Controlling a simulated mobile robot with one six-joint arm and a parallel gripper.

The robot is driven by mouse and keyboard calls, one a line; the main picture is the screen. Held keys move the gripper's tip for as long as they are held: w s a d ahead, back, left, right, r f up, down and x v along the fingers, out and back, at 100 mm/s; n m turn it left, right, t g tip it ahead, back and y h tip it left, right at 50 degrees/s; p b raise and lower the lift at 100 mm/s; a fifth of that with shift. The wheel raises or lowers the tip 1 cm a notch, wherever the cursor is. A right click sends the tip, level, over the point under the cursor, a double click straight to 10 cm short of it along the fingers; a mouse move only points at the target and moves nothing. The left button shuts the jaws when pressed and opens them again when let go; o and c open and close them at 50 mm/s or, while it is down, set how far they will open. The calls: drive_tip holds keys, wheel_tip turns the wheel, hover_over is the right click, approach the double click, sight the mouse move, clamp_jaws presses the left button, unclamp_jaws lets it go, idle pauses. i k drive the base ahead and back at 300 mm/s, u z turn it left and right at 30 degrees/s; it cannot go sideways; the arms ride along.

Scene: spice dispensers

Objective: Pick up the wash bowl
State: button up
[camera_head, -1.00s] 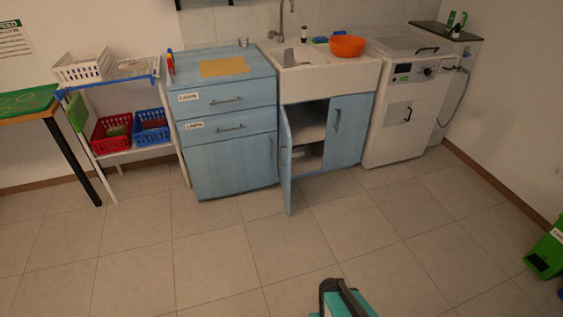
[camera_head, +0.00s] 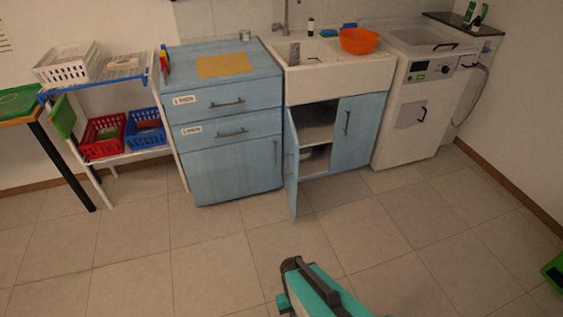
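An orange bowl (camera_head: 359,41), the likely wash bowl, sits at the right side of the white sink (camera_head: 340,78), near its back edge. My arm (camera_head: 318,292), teal and dark grey, reaches in from the bottom edge, well in front of the cabinets and far from the bowl. My gripper's fingers cannot be made out, so I cannot tell whether they are open or shut.
A blue cabinet door (camera_head: 291,165) under the sink stands open into the room. A blue drawer unit (camera_head: 232,150) is left of the sink, a white washing machine (camera_head: 416,110) right. A shelf rack (camera_head: 130,158) holds baskets. The tiled floor ahead is clear.

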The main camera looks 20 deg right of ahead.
sight(358, 42)
drive_tip(key=z, duration=0.1)
drive_tip(key=i, duration=0.95)
drive_tip(key=z, duration=0.35)
